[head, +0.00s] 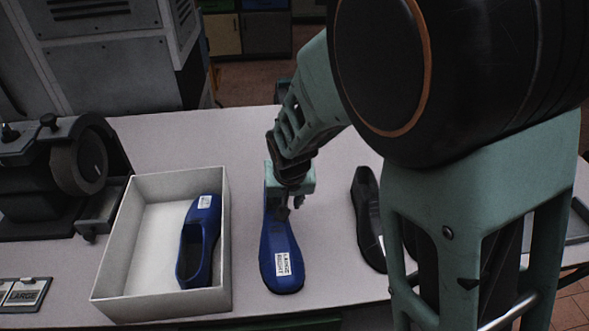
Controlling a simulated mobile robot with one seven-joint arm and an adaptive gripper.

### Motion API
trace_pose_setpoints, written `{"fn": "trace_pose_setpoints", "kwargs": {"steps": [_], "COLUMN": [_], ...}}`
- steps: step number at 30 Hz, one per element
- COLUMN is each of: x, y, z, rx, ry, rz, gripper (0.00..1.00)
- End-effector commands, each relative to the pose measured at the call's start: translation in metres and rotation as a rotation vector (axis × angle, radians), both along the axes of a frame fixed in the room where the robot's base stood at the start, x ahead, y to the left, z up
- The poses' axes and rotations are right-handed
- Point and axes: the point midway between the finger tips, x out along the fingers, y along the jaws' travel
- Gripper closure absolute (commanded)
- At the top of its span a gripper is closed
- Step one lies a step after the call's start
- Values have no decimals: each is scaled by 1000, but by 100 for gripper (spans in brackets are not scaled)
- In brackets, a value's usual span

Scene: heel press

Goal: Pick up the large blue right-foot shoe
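A large blue shoe (281,243) lies lengthwise on the table to the right of the box, its toe toward the front edge. A white label on its toe appears to read "LARGE RIGHT". My gripper (284,212) points down over the middle to back part of this shoe. Its fingers are small and dark here, so I cannot tell whether they touch the shoe or how far apart they are. The gripper and wrist hide part of the shoe's heel and opening.
A white open box (224,262) stands to the left, with another blue shoe (209,238) in its right half. A dark shoe (367,215) lies to the right, partly hidden by my arm. A grinder-like machine (70,170) and a "LARGE" sign (24,295) are at far left.

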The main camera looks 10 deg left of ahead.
Motion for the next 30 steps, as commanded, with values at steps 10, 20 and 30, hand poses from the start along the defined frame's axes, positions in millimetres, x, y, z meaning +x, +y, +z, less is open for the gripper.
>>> {"fn": "trace_pose_setpoints", "kwargs": {"steps": [10,20,30], "x": [1,1,1], "y": [0,0,1], "z": [-2,-2,-1], "rx": [0,0,1], "ry": [0,0,-2], "rz": [1,1,0], "gripper": [84,100,100]}}
